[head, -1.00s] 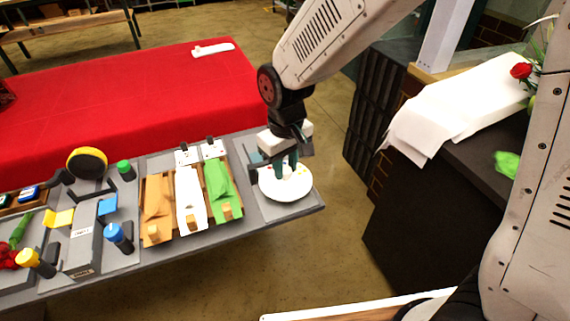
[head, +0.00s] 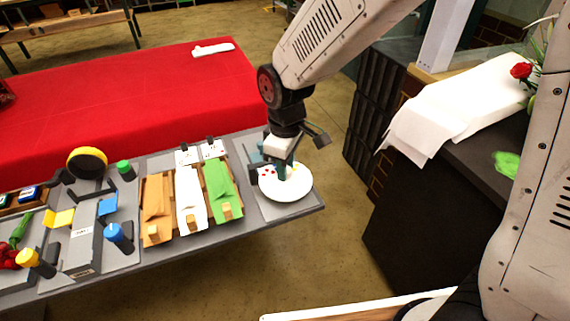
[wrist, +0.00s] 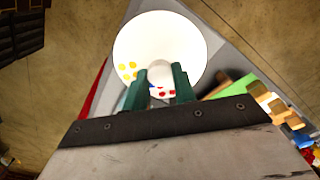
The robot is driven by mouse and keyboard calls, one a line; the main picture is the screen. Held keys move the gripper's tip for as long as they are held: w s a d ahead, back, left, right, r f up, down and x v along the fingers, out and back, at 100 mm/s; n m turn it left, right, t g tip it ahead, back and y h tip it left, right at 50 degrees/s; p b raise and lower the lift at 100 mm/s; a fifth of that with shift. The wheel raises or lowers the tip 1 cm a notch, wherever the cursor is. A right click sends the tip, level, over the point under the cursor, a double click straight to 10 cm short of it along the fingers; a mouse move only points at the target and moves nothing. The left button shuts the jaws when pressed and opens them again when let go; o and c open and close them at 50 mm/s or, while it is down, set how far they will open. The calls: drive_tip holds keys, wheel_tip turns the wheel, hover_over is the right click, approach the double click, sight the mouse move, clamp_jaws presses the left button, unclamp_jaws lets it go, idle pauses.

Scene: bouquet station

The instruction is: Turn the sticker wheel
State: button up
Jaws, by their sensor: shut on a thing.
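The sticker wheel (head: 289,188) is a white round disc at the right end of the grey bench, with red and yellow dots on its face. In the wrist view the wheel (wrist: 160,45) shows the yellow dots at lower left and the red dots near the fingers. My gripper (head: 281,172) points down over the wheel. In the wrist view its green fingers (wrist: 161,75) are shut on the pale round knob (wrist: 160,72) at the wheel, one on each side. The knob is mostly hidden in the head view.
Orange, white and green paper sheets lie in wooden holders (head: 198,232) left of the wheel. Further left stand blue (head: 119,238) and green-topped (head: 125,170) posts. A red-covered table (head: 130,95) is behind. A dark counter with white paper (head: 455,112) stands at right.

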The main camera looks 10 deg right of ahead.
drive_tip(key=o, duration=1)
wheel_tip(320, 180, up, 8)
drive_tip(key=shift+f, duration=0.1)
drive_tip(key=s+d+r+m, duration=0.4)
drive_tip(key=s+d+m, duration=0.2)
drive_tip(key=s+d, duration=0.4)
drive_tip(key=s+d+r+m+t, duration=0.1)
drive_tip(key=s+d+r+m, duration=0.4)
drive_tip(key=s+d, duration=0.5)
drive_tip(key=shift+d+m, duration=0.6)
drive_tip(key=shift+d, duration=0.05)
